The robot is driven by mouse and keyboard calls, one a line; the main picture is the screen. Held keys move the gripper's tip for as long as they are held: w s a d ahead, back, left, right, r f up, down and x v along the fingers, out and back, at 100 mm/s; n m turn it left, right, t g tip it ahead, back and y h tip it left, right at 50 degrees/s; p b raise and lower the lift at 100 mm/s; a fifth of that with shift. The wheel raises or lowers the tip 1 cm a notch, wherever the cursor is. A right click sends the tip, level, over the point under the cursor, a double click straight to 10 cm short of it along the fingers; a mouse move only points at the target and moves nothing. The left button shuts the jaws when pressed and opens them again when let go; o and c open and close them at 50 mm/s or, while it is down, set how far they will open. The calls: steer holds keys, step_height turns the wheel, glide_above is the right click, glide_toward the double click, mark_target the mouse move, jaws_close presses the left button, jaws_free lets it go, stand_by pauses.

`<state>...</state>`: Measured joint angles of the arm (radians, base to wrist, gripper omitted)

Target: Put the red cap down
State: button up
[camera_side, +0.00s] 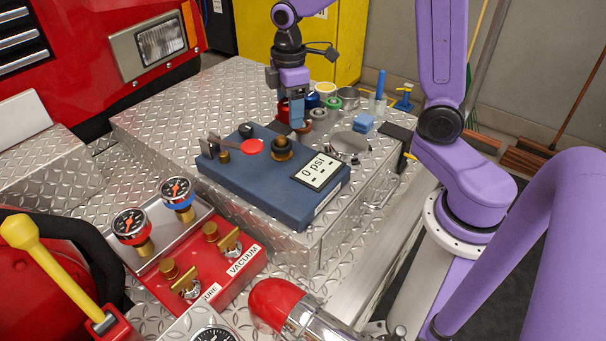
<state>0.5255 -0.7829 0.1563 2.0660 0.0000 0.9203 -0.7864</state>
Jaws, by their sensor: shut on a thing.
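My gripper (292,118) points down over the back of the diamond-plate metal box, just behind the blue gauge unit. It is shut on a red cap (283,110), which shows at the left of the blue fingers and is partly hidden by them. I cannot tell whether the cap touches the metal surface below.
A blue cap (312,101), a green cap (333,102) and a silver cup (348,97) stand close to the right of my gripper. The blue gauge unit (240,178) reading "0 psi", with a red disc (250,146), is in front. The plate's left part (170,115) is clear.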

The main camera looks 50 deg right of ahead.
steer(key=m, duration=0.6)
steer(key=shift+s+d+f+m, duration=0.1)
steer(key=shift+s+d+m, duration=0.1)
steer(key=shift+d+m, duration=0.1)
steer(key=m, duration=0.5)
steer(key=shift+s+d+f, duration=0.1)
steer(key=shift+s+d, duration=0.05)
steer(key=d, duration=0.7)
glide_above(278, 129)
steer(key=f, duration=0.8)
steer(key=shift+s+f, duration=0.2)
steer(key=shift+s, duration=0.05)
steer(key=shift+w+f, duration=0.25)
steer(key=shift+f, duration=1.6)
steer(key=shift+f, duration=0.6)
